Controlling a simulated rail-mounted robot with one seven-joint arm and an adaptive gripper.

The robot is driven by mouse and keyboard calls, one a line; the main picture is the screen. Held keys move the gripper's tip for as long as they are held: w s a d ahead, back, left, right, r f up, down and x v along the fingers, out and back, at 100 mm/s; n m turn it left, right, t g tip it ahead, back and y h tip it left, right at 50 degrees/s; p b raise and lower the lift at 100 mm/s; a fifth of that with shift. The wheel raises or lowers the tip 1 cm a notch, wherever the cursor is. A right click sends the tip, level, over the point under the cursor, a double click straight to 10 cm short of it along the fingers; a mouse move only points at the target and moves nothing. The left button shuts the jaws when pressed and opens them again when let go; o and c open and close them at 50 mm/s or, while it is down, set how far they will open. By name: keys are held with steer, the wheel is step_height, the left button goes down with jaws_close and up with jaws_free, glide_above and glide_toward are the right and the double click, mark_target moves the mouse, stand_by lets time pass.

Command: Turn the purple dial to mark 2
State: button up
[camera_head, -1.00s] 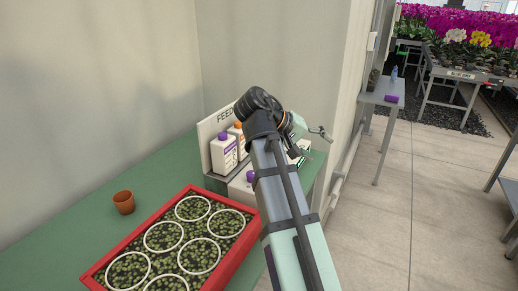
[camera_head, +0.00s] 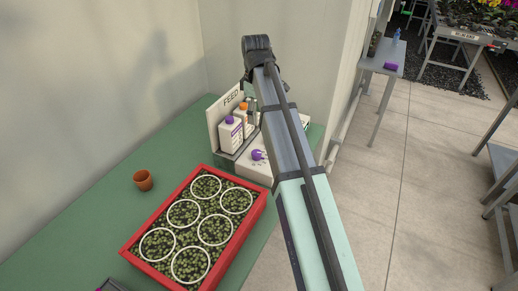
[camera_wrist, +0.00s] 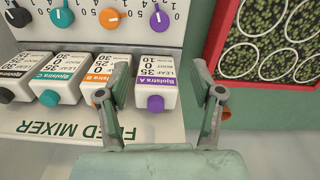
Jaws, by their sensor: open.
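The purple dial (camera_head: 257,155) is on the white face of the feed mixer, low beside the bottles in the head view. In the wrist view the purple dial (camera_wrist: 160,20) is at the top, upside down, with printed numbers around it; its exact setting is too small to read. My gripper (camera_wrist: 160,68) is open and empty. Its fingers straddle the purple-capped bottle (camera_wrist: 155,85) in the picture, below the dial and apart from it. I cannot tell whether they touch the bottle. In the head view my arm mostly hides the gripper.
Orange (camera_wrist: 110,18), teal (camera_wrist: 62,17) and black (camera_wrist: 18,17) dials sit in a row beside the purple one. Bottles, including an orange-capped one (camera_wrist: 103,75), stand below them. A red tray (camera_head: 262,200) and a terracotta pot (camera_head: 143,180) are on the green bench.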

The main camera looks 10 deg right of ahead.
mark_target(256, 152)
step_height(256, 152, down, 17)
steer(key=p, duration=0.3)
stand_by(0.3)
steer(key=c, duration=1.1)
